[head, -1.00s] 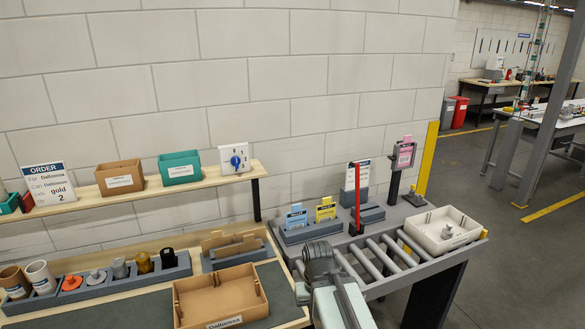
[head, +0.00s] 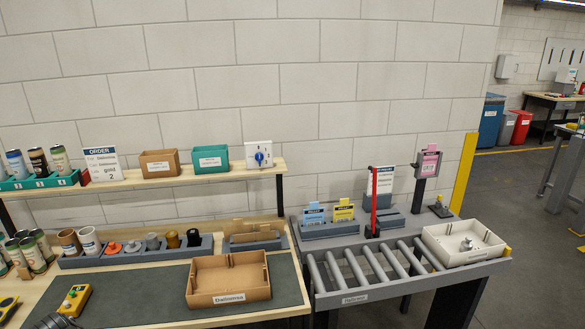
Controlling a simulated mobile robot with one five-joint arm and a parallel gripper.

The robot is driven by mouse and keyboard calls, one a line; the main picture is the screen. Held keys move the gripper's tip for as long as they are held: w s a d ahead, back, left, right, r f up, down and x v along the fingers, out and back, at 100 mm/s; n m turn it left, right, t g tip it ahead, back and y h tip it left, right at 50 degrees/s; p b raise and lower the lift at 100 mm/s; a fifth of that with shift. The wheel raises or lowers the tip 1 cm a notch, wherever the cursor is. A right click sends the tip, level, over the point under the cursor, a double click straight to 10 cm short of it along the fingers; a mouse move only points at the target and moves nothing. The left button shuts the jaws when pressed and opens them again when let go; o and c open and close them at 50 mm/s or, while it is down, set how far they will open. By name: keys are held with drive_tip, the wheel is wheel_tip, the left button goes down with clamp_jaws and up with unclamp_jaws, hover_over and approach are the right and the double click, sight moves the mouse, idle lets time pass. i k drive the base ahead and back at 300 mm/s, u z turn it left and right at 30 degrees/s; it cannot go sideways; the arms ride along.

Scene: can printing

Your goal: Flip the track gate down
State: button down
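The track gate appears to be the thin red bar (head: 374,202). It stands upright on a small base at the back edge of the grey roller track (head: 322,280). A white tray (head: 455,255) with a small grey item in it sits on the right end of the track. Only a dark grey ridged piece of my arm's end, seemingly my gripper (head: 60,321), shows at the bottom left edge, far left of the track and the gate. Its fingers are hidden below the frame, so its opening cannot be seen.
Left of the track, a workbench holds a cardboard tray (head: 228,279), a grey rack (head: 135,256) of stamps and cups, and a yellow button box (head: 74,299). Blue and yellow cards (head: 343,211) and a pink-card post (head: 427,165) stand behind the track. The rollers left of the white tray are clear.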

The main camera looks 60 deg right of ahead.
sight(374, 169)
drive_tip(key=u, duration=0.6)
drive_tip(key=k, duration=1.8)
drive_tip(key=z, duration=1.25)
drive_tip(key=i, duration=0.9)
